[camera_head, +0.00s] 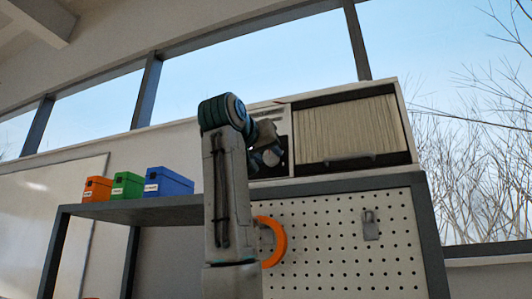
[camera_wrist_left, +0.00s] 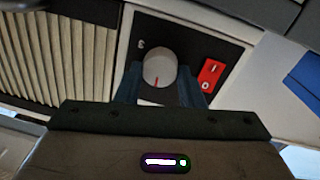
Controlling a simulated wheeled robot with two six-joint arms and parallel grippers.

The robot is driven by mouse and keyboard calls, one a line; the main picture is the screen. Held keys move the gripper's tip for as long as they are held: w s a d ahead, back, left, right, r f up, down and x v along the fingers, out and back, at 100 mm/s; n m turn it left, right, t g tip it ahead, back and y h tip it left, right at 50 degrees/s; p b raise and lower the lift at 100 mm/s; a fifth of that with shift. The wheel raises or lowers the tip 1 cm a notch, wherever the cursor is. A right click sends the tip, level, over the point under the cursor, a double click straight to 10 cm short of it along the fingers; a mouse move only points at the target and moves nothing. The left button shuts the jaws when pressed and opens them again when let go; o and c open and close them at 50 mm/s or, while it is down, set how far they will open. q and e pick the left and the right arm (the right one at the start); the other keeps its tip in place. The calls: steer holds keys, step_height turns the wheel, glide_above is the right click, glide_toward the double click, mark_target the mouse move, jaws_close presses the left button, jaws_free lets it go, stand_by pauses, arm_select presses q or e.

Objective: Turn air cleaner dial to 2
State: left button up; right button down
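The air cleaner (camera_head: 348,132) is a white box with a pleated filter, standing on top of the shelf unit. In the left wrist view its black control panel shows the round light-grey dial (camera_wrist_left: 159,66), with a red pointer mark toward the bottom of the picture. A "3" shows upside down at the dial's upper left; other numbers are hidden or unreadable. My left gripper (camera_head: 270,150) is at the panel. In the wrist view, its two fingers (camera_wrist_left: 159,80) stand on either side of the dial, seemingly with small gaps. My right gripper is not in view.
A red rocker switch (camera_wrist_left: 211,75) sits close beside the dial, near one finger. Orange (camera_head: 97,189), green (camera_head: 127,184) and blue (camera_head: 168,181) bins stand on the shelf at left. An orange ring (camera_head: 279,243) and a padlock (camera_head: 370,226) hang on the pegboard below.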

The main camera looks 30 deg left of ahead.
arm_select(q)
steer(key=c, duration=0.4)
steer(key=m+b, duration=0.1)
steer(key=m, duration=0.4)
steer(key=shift+d, duration=0.1)
steer(key=m, duration=0.6)
steer(key=shift+g+b, duration=0.4)
steer(key=shift+m, duration=0.3)
steer(key=o, duration=1)
steer(key=shift+w, duration=0.1)
